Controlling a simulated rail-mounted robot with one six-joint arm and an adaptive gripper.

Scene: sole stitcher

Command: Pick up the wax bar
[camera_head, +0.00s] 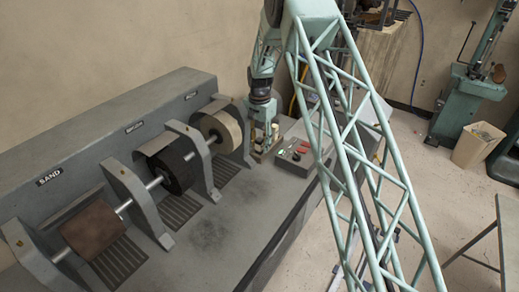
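My gripper (264,129) points down at the far end of the grey bench, just right of the pale wheel. It is small and partly blends with what is behind it, so I cannot tell whether it is open or shut. Directly below it a small light-coloured holder (266,152) with blocky pieces sits on the bench top. I cannot pick out the wax bar for sure; it may be among these pieces or hidden by the gripper. Whether the fingers touch anything is unclear.
The bench (215,235) carries a brown sanding drum (93,229), a black brush wheel (172,170) and a pale wheel (218,131) between grey brackets. A control box (296,157) with red parts stands right of the holder. The bench's front middle is clear.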

